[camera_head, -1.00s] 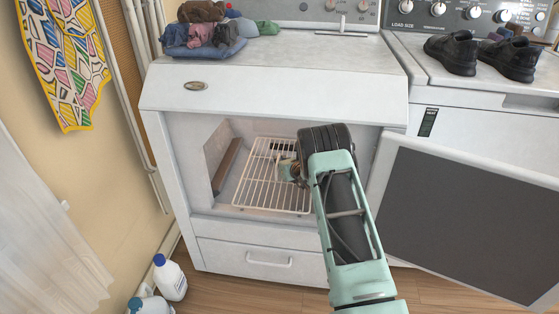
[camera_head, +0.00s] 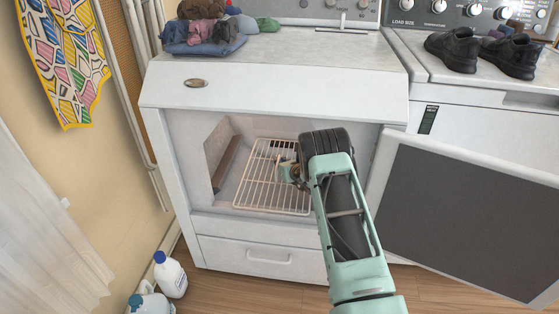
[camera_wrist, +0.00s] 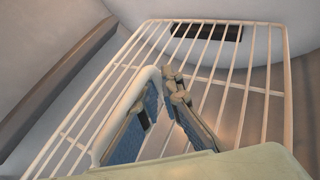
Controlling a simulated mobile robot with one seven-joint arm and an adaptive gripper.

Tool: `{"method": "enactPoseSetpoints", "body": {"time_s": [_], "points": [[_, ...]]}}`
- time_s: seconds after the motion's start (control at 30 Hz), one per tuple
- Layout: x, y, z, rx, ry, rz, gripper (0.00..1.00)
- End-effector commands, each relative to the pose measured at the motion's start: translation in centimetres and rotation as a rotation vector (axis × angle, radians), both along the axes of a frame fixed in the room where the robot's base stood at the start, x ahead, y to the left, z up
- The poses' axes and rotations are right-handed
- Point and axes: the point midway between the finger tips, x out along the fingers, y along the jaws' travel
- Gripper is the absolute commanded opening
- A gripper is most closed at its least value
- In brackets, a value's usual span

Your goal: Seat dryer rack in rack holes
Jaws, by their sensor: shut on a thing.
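The white wire dryer rack (camera_head: 262,190) is inside the open dryer drum opening, lying roughly flat with its bars running front to back. It fills much of the wrist view (camera_wrist: 275,92). My gripper (camera_head: 289,171) reaches in from the right and is shut on the rack. In the wrist view my gripper's blue-padded fingers (camera_wrist: 165,118) are at a thicker white bar of the rack. The rack holes cannot be made out, and my arm hides the rack's right side in the head view.
The dryer (camera_head: 270,92) has its door (camera_head: 455,215) swung open to the right. A brown bar (camera_head: 226,165) runs along the left inside; it shows in the wrist view (camera_wrist: 55,75). A dark slot (camera_wrist: 207,32) is in the far wall. Bottles (camera_head: 170,275) stand on the floor at left.

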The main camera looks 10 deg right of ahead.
Motion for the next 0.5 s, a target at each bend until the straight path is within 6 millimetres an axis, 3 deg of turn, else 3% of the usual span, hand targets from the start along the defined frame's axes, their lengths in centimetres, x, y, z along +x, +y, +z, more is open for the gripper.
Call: {"method": "enactPoseSetpoints", "body": {"time_s": [0.17,0.37,0.5], "points": [[-0.01,-0.01,-0.45,0.0,-0.001,0.0,0.0],[-0.01,0.0,-0.45,0.0,-0.001,0.0,0.24],[-0.01,0.05,-0.47,0.0,0.0,0.001,0.26]]}}
